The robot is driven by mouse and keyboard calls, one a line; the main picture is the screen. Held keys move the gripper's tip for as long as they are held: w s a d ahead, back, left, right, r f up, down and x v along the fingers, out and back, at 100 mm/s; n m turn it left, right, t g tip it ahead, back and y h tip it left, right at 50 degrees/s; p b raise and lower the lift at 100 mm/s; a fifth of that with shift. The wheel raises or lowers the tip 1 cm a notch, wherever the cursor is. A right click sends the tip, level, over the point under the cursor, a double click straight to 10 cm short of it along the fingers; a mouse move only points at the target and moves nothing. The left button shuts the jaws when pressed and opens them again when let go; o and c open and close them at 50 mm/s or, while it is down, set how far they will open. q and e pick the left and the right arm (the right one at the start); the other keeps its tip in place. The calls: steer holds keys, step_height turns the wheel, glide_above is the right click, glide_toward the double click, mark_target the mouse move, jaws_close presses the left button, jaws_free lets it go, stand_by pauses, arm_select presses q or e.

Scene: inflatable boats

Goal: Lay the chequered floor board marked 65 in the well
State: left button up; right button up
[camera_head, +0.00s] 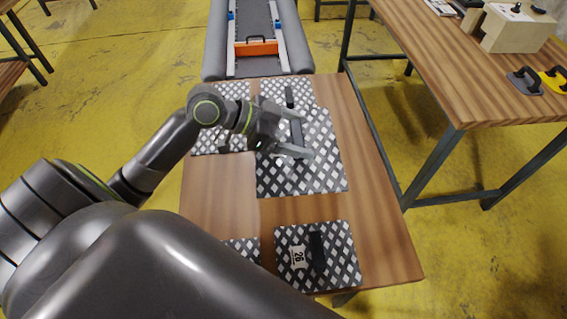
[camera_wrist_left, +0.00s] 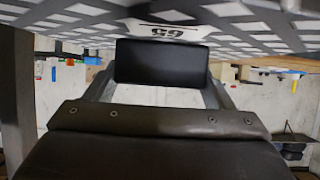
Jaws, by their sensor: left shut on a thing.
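My left gripper (camera_head: 298,134) is shut on the black handle of a chequered board (camera_head: 313,172). The left wrist view shows the handle (camera_wrist_left: 160,62) between the fingers. There the board's white label (camera_wrist_left: 168,29) reads 65 upside down. In the head view the board is over the wooden table, its label hidden; its height above the table is hard to tell. The inflatable boat (camera_head: 297,45) has grey tubes and a dark well (camera_head: 254,18) between light rails, beyond the table's far edge. An orange piece (camera_head: 256,48) crosses the well's near end. My right gripper is out of view.
Other chequered boards lie on the table (camera_head: 222,185): one at far left (camera_head: 233,90), one at far middle (camera_head: 272,90), one marked 26 (camera_head: 343,262) near the front, one partly hidden (camera_head: 245,248). A second table (camera_head: 455,65) at right bears a wooden box (camera_head: 515,34) and handled tools.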

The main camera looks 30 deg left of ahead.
mark_target(298, 138)
arm_select(q)
steer(key=w+f+b, duration=0.1)
steer(key=w+a+f+b, duration=0.1)
steer(key=f, duration=0.1)
steer(key=w+f+b, duration=0.1)
steer(key=f, duration=0.1)
steer(key=shift+w+a+f+b, duration=0.15)
steer(key=shift+a+b, duration=0.05)
steer(key=shift+b, duration=0.1)
step_height(298, 138, down, 10)
steer(key=shift+w+b, duration=0.1)
steer(key=shift+b, duration=0.45)
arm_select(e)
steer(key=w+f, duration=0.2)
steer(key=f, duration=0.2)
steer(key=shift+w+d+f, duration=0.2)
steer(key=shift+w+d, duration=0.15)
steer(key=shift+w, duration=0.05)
arm_select(q)
steer(key=shift+f, duration=0.15)
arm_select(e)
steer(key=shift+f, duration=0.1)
arm_select(q)
steer(key=o, duration=1.3)
steer(key=shift+c, duration=0.2)
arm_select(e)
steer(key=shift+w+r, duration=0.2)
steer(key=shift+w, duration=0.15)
